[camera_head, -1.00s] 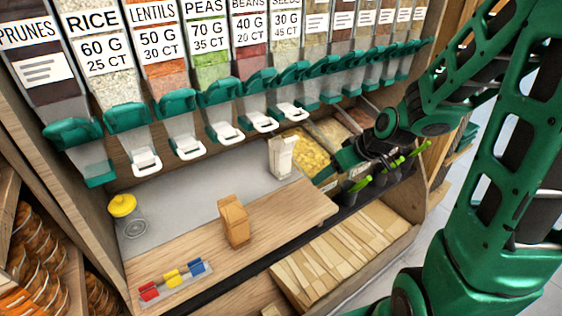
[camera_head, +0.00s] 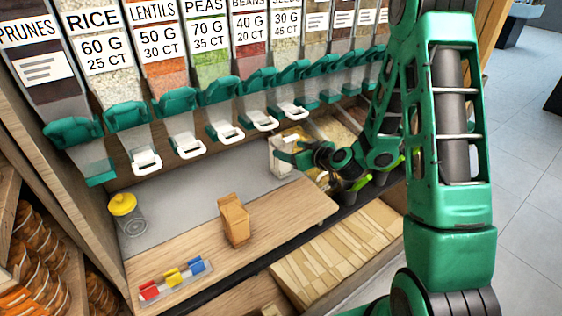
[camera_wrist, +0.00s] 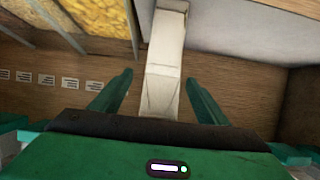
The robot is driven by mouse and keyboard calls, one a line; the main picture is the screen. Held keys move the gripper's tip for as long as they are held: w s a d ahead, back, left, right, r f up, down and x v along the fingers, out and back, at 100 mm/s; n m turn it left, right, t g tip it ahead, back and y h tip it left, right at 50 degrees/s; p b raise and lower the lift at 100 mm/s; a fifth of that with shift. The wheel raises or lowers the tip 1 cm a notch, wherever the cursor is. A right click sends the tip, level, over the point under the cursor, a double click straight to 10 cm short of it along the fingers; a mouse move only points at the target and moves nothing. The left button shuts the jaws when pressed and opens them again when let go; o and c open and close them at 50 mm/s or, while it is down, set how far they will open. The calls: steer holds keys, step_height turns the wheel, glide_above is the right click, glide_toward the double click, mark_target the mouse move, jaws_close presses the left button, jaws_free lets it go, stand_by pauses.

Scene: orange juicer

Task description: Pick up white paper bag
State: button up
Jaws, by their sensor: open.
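The white paper bag (camera_head: 283,157) stands upright on the grey counter surface, at its right end below the dispensers. My gripper (camera_head: 290,153) is at the bag, and its green fingers partly cover the bag's upper right side. In the wrist view the white bag (camera_wrist: 164,70) lies between the two green fingers of my gripper (camera_wrist: 158,95), one finger on each side. The gripper is open, with a gap showing between each finger and the bag.
A brown paper bag (camera_head: 234,220) stands on the wooden counter (camera_head: 290,208). A yellow-lidded jar (camera_head: 125,213) and coloured clips (camera_head: 172,279) are at left. Dispensers with white handles (camera_head: 229,132) hang above. Bins of dry food (camera_head: 330,133) and scoops lie right of the white bag.

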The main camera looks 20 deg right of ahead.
mark_target(275, 146)
steer(key=shift+x, duration=3.55)
steer(key=shift+a, duration=0.15)
steer(key=c, duration=1.5)
